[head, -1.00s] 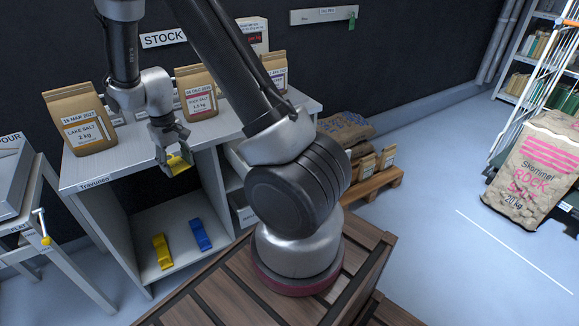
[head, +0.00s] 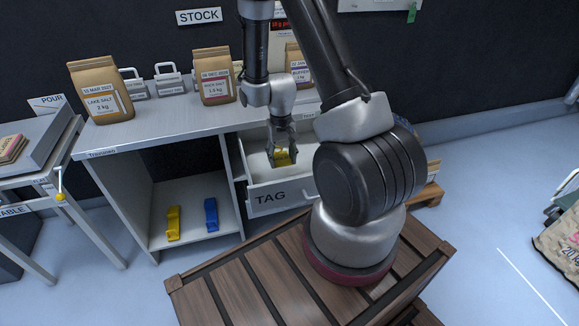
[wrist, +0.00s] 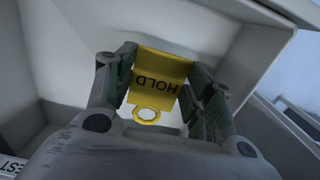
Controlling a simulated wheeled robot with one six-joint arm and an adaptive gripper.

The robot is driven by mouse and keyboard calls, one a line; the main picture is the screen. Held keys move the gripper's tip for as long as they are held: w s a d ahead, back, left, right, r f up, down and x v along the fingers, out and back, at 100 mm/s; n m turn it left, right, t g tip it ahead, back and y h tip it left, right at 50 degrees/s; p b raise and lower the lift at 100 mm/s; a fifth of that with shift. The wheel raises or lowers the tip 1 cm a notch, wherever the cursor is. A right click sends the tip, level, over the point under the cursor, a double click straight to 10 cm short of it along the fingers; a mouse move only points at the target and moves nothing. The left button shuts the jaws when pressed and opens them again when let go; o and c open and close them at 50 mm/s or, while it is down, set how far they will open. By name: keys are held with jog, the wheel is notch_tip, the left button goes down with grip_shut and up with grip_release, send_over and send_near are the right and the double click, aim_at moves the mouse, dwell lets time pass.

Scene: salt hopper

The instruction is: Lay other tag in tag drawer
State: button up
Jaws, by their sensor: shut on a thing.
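My gripper (head: 283,158) is shut on a yellow tag (wrist: 158,78) marked HOLD, which has a ring at one end. The tag also shows as a small yellow patch between the fingers in the head view (head: 284,157). The white tag drawer (head: 271,197), labelled TAG, is pulled open under the counter. My gripper and the tag are over or inside the open drawer; how far above its floor I cannot tell. In the wrist view the pale drawer walls (wrist: 245,42) surround the tag. No other tag shows in the visible part of the drawer.
A yellow clip (head: 173,223) and a blue clip (head: 211,215) lie on the shelf below. A side table (head: 45,165) stands left.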

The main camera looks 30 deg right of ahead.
notch_tip(320, 180, down, 8)
jog(key=shift+f, duration=0.15)
jog(key=shift+f, duration=0.1)
jog(key=o, duration=0.8)
